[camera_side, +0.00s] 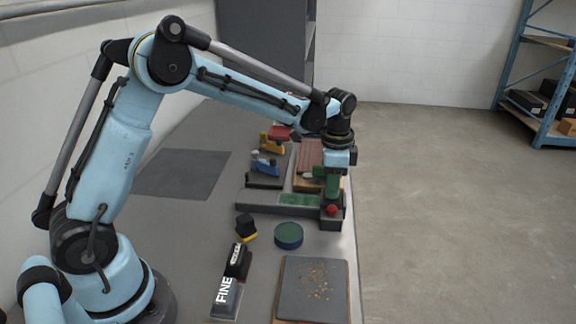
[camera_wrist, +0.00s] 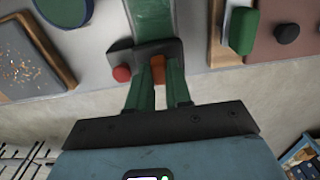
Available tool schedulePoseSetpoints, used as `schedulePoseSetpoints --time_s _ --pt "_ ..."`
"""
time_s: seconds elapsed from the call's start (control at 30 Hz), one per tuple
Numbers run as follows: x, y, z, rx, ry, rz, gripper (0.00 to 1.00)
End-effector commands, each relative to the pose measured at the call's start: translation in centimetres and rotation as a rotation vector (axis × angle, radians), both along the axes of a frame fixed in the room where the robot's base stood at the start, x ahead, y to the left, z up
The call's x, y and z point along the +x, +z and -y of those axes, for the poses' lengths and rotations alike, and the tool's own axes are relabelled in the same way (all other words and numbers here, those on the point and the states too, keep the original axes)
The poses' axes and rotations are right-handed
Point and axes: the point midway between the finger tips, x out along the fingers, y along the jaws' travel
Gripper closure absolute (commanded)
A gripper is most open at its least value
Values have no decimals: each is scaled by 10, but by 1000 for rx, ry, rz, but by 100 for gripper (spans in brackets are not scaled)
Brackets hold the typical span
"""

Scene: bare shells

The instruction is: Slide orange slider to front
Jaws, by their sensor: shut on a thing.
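The orange slider (camera_wrist: 158,72) shows between the two green fingers of my gripper (camera_wrist: 158,84) in the wrist view. My gripper is shut on it. A green track (camera_wrist: 152,18) runs away from the slider, with a dark end piece (camera_wrist: 142,53) around its near end. In the side view, the green track (camera_side: 297,199) lies on a long dark base (camera_side: 262,207). My gripper (camera_side: 332,192) points down at the right end of that base, near the table edge. The orange slider cannot be made out there.
A red knob (camera_side: 331,210) sits beside my fingers; it also shows in the wrist view (camera_wrist: 121,73).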

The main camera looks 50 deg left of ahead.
Motion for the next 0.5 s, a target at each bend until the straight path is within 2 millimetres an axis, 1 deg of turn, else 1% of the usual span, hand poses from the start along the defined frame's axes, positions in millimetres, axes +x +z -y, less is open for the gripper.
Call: schedulePoseSetpoints --time_s 0.1,0.43,0.47,0.5 --pt "4 0 5 -2 -1 -1 100" --pt "6 0 7 -6 -2 5 100" --pt "6 0 8 -7 -2 6 78" --pt "6 0 8 -6 -3 5 72"
